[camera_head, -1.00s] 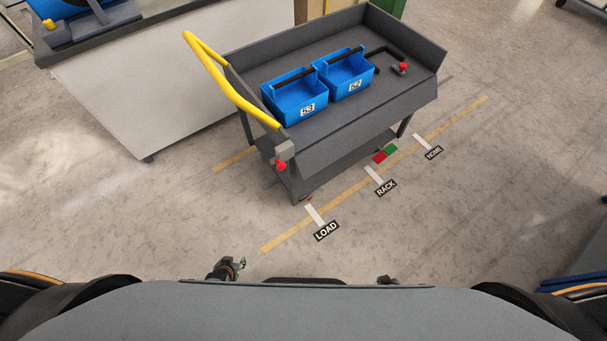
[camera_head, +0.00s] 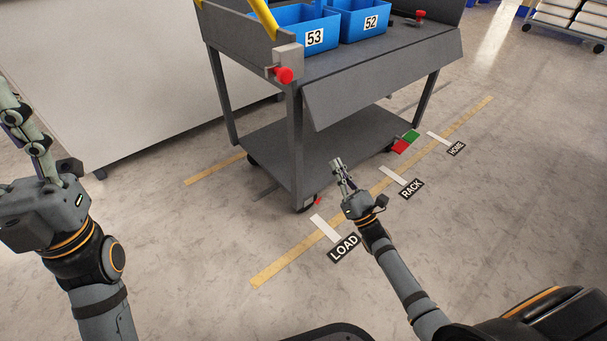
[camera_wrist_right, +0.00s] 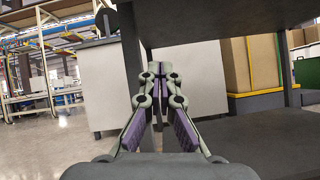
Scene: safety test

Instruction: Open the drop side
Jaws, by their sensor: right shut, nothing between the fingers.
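The grey cart (camera_head: 345,140) stands ahead of me. Its long near side panel (camera_head: 385,80) hangs down and slopes outward from the deck edge, and the deck is open above it. A red knob (camera_head: 283,75) sits on a bracket at the near left corner; another red knob (camera_head: 420,15) is by the deck's right end. My right gripper (camera_head: 337,162) is shut and empty, below the panel and in front of the lower shelf. In the right wrist view its fingers (camera_wrist_right: 159,72) meet beside a cart leg. My left gripper (camera_head: 12,95) is at the left edge, away from the cart; its jaw state is unclear.
Two blue bins, 53 (camera_head: 300,38) and 52 (camera_head: 365,22), stand on the deck. A yellow handle (camera_head: 262,18) rises at the left end. A white panel (camera_head: 110,80) stands behind left. The floor has a yellow line (camera_head: 270,272) with LOAD, RACK and HOME labels. The near floor is clear.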

